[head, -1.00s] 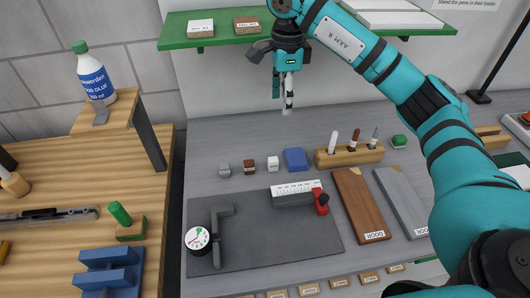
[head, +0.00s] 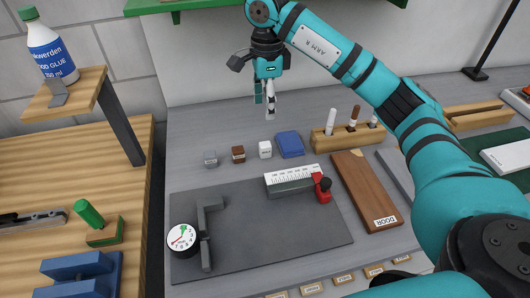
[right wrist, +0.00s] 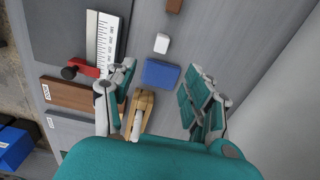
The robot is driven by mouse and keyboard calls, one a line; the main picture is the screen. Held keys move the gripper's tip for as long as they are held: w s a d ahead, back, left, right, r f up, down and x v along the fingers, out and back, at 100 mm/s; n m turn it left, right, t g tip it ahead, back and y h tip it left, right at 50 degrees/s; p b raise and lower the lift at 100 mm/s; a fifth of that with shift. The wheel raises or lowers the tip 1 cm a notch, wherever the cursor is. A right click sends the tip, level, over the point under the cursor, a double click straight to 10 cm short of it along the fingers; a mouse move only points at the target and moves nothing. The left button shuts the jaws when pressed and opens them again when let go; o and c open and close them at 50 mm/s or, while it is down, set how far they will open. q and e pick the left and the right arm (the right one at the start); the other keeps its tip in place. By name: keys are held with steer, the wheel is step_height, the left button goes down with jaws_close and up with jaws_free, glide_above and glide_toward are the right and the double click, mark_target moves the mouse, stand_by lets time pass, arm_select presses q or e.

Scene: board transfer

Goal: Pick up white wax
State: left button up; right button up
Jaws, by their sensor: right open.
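The white wax appears as a small white block with a dark label (head: 265,149), standing on the grey worktop in a row with a grey block (head: 210,158), a brown block (head: 238,153) and a larger blue block (head: 290,144). My right gripper (head: 265,105) points down, empty, above and behind that row. In the right wrist view, my right gripper (right wrist: 160,78) has its fingers wide apart. The blue block (right wrist: 161,73) shows between them, and the white block (right wrist: 162,43) lies just beyond it, uncovered. My left gripper is not in view.
A wooden holder with pens (head: 345,138) stands right of the blue block. A brown DOOR board (head: 365,190) lies right. A shelf (head: 160,4) is above.

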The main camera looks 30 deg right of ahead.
steer(key=p, duration=0.2)
glide_toward(265, 144)
step_height(265, 144, down, 5)
steer(key=shift+s+d+f, duration=0.15)
steer(key=shift+f, duration=0.3)
step_height(265, 144, down, 5)
steer(key=shift+r+p, duration=0.1)
steer(key=shift+p, duration=0.95)
steer(key=shift+f, duration=0.3)
jaws_close()
